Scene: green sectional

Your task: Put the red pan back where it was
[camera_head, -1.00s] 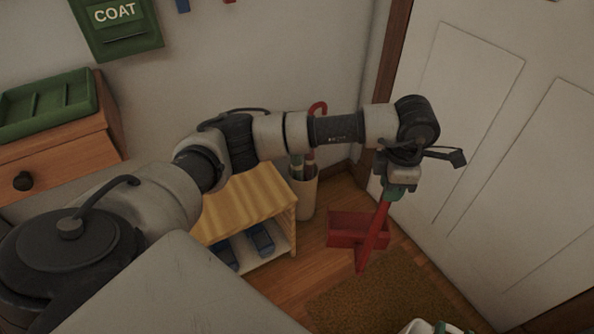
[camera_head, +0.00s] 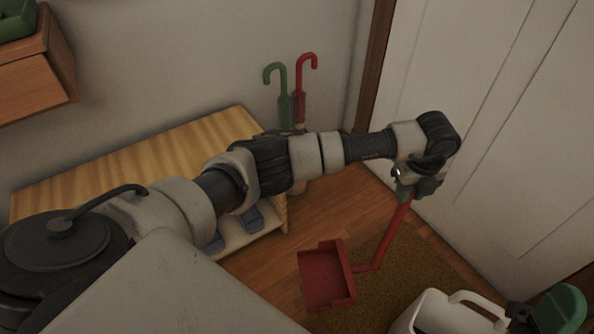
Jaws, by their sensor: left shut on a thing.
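The red pan (camera_head: 328,278) is a dustpan with a long red handle. Its scoop is low over the floor at the edge of the brown doormat; I cannot tell whether it touches. My left gripper (camera_head: 412,189) is shut on the top of the handle, in front of the white door. The handle slants down and left from the gripper to the scoop. My right gripper is not clearly in view.
A wooden shoe bench (camera_head: 130,160) stands at the left, partly hidden by my left arm. A green umbrella (camera_head: 284,100) and a red umbrella (camera_head: 300,100) stand behind it by the wall. A white jug-like container (camera_head: 432,315) and a green object (camera_head: 562,306) are at lower right. The doormat (camera_head: 385,262) lies by the door (camera_head: 480,120).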

